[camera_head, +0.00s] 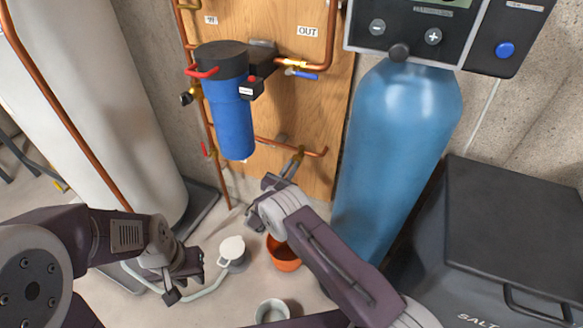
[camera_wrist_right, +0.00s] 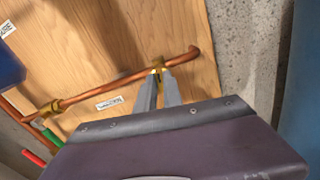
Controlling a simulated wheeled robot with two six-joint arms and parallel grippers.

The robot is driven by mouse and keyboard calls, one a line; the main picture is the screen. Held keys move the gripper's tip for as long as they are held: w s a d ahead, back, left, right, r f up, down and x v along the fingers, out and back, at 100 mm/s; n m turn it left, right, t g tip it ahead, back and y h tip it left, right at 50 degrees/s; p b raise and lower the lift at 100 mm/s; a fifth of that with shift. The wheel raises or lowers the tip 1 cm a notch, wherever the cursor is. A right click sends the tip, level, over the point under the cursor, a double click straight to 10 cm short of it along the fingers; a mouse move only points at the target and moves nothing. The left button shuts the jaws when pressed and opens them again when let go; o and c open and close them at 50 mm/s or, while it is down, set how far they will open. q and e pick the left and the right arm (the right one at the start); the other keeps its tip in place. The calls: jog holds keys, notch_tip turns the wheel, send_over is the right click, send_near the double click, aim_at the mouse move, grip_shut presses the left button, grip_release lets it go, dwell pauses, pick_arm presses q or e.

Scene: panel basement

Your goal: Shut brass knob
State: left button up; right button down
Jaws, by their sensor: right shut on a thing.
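The brass knob (camera_wrist_right: 159,69) sits on the lower copper pipe. In the right wrist view only a bit of it shows between my fingertips. In the head view the brass also shows small (camera_head: 299,152), below and right of the blue filter. My right gripper (camera_wrist_right: 159,78) is shut on the knob, its two grey fingers reaching up to the pipe; it also shows in the head view (camera_head: 293,165). My left gripper (camera_head: 185,285) is low at the left, away from the knob, near a pale hose; its jaws are unclear.
A blue filter housing (camera_head: 232,120) hangs on the wooden panel (camera_head: 320,110). A blue tank (camera_head: 400,140) stands to the right, beside a dark salt bin (camera_head: 515,220). An orange bucket (camera_head: 283,262) and a white-lidded jug (camera_head: 233,250) stand on the floor.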

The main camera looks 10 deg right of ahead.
jog(key=m, duration=0.2)
jog(key=m+b, duration=0.1)
jog(key=m, duration=0.1)
jog(key=shift+s+f+m, duration=0.1)
jog(key=shift+f+m, duration=0.1)
jog(key=shift+m, duration=0.2)
jog(key=m+b, duration=0.1)
jog(key=m, duration=0.2)
jog(key=shift+d+m+b, duration=0.1)
jog(key=shift+m+b, duration=0.2)
jog(key=shift+b, duration=0.1)
jog(key=m+b, duration=0.1)
jog(key=m, duration=0.2)
jog(key=shift+f+m+b, duration=0.15)
jog(key=shift+m+b, duration=0.15)
jog(key=shift+b, duration=0.1)
jog(key=m+b, duration=0.2)
jog(key=m, duration=0.2)
jog(key=shift+m+b, duration=0.3)
jog(key=shift+b, duration=0.05)
jog(key=c, duration=1.5)
grip_release()
